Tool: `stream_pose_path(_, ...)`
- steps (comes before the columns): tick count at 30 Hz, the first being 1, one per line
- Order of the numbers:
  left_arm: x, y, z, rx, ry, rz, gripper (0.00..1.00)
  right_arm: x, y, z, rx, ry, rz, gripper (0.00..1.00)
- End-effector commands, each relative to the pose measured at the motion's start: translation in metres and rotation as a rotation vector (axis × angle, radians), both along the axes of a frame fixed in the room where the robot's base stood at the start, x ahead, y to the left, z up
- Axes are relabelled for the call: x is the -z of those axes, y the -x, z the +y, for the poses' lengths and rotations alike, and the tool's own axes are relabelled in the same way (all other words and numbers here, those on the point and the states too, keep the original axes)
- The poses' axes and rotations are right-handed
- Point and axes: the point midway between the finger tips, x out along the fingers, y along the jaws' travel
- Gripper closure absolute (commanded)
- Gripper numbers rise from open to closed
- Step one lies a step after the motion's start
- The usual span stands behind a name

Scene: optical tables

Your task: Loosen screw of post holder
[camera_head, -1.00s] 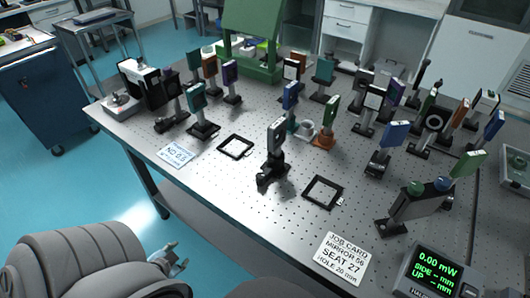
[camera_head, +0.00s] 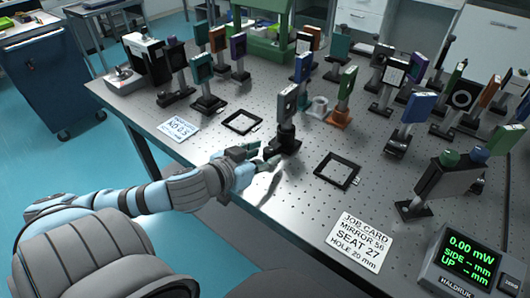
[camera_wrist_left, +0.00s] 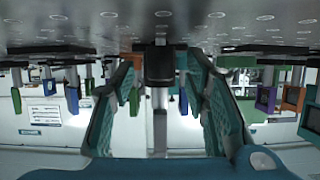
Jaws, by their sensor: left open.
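A post assembly with a grey square mount (camera_head: 288,100) stands upright on a black post holder (camera_head: 285,133) near the front middle of the optical table. My left gripper (camera_head: 263,158) is low over the table at the front left of this holder, open. In the left wrist view, which looks upside down, the black post holder (camera_wrist_left: 160,65) appears between the two spread teal fingers (camera_wrist_left: 162,80). I cannot tell whether they touch it. The screw is too small or hidden to make out. My right gripper is not in view.
Two black square frames (camera_head: 339,182) and (camera_head: 226,122) lie flat on either side of the post. A job card (camera_head: 358,243) and power meter (camera_head: 461,255) are at the front right. Many mounted optics crowd the table (camera_head: 260,200) behind.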

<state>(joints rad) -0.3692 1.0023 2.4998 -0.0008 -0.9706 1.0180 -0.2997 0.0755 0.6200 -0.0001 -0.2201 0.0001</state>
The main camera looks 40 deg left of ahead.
Motion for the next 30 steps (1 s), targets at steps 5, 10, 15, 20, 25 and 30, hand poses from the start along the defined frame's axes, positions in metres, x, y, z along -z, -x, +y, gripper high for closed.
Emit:
stream_pose_path(5, 0.006, -0.010, 0.000, 0.001, -0.001, -0.001, 0.58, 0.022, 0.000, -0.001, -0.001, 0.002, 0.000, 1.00)
stream_pose_path(10, 0.004, -0.012, 0.000, 0.003, -0.001, 0.002, 0.58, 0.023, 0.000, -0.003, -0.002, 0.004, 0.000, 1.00)
stream_pose_path(15, 0.003, -0.012, 0.000, 0.002, -0.001, 0.002, 0.58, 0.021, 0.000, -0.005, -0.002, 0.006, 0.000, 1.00)
stream_pose_path(20, 0.003, -0.012, 0.000, 0.002, -0.001, 0.002, 0.84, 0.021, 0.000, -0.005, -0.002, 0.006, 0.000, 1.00)
stream_pose_path(25, 0.003, -0.012, 0.000, 0.001, 0.000, 0.002, 1.00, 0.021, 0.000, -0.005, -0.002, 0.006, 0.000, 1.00)
stream_pose_path(30, -0.003, -0.014, 0.002, 0.040, -0.002, 0.005, 1.00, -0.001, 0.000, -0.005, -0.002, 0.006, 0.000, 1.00)
